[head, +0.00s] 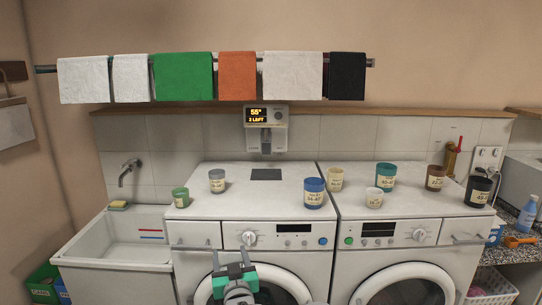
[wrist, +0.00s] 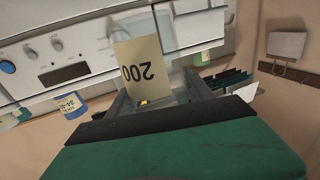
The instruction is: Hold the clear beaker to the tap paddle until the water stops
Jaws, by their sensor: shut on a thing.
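The clear beaker (wrist: 166,28) is in the wrist view, with a cream label reading 200 that appears upside down. My gripper (wrist: 152,95) is shut on it, one finger on each side. In the head view my gripper (head: 235,272) is low at the front, before the left washing machine; the beaker is hard to make out there. The wall dispenser (head: 266,115) has a lit display reading 55° and 3 LEFT. Its grey tap paddle (head: 266,143) hangs below, well apart from my gripper. No water flow is visible.
Labelled cups stand on the left washer (head: 240,205) and right washer (head: 410,190), including a blue cup (head: 314,193), a grey cup (head: 217,181) and a green cup (head: 180,197). A sink (head: 130,255) is at left. Towels hang above the shelf (head: 300,108).

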